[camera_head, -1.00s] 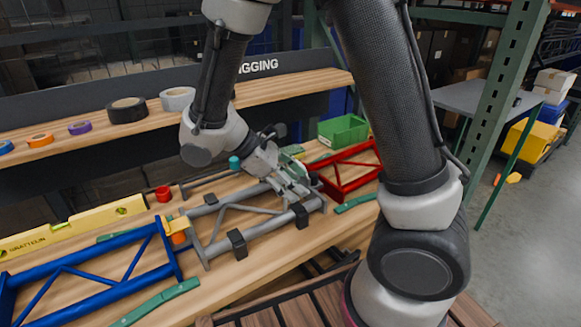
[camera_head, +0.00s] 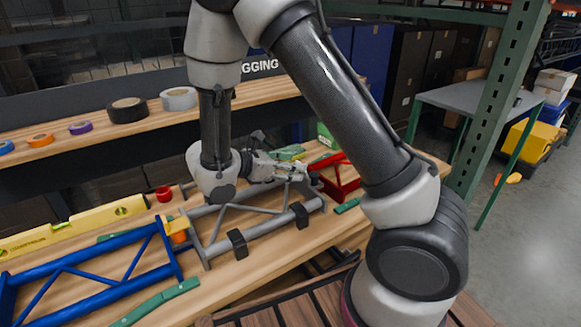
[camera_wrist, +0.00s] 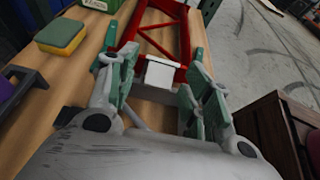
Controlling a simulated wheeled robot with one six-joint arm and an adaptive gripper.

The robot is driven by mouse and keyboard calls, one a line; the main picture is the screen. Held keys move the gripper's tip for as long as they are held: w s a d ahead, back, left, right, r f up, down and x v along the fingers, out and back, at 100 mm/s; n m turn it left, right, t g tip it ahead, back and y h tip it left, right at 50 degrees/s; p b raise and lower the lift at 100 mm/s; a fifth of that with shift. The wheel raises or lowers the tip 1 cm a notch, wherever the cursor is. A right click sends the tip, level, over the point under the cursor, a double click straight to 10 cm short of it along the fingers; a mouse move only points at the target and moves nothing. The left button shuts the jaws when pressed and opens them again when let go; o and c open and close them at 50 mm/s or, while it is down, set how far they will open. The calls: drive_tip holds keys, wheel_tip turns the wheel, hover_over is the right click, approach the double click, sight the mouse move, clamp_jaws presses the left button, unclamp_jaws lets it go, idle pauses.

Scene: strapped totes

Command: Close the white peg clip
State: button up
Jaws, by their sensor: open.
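The white peg clip (camera_wrist: 160,74) is a pale block near the middle of the wrist view. It shows between my fingers, in front of the near end bar of the red frame (camera_wrist: 183,46). I cannot tell from these frames how far it is closed. My gripper (camera_wrist: 160,88) is open, with green-padded fingers to the left and right of the clip and no clear contact. In the head view my gripper (camera_head: 300,172) lies low over the far right end of the grey frame (camera_head: 268,229), pointing right towards the red frame (camera_head: 342,176). The clip is hard to separate from my gripper there.
Dark clips (camera_head: 237,243) sit on the grey frame's near rail. A blue frame (camera_head: 95,275) and yellow level (camera_head: 75,227) lie to the left. A green-yellow sponge (camera_wrist: 62,36) and green bin (camera_wrist: 100,4) stand left of the red frame. Open floor is at right.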

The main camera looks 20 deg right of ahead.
drive_tip(key=shift+d+f, duration=0.1)
drive_tip(key=shift+d, duration=0.05)
drive_tip(key=c, duration=0.9)
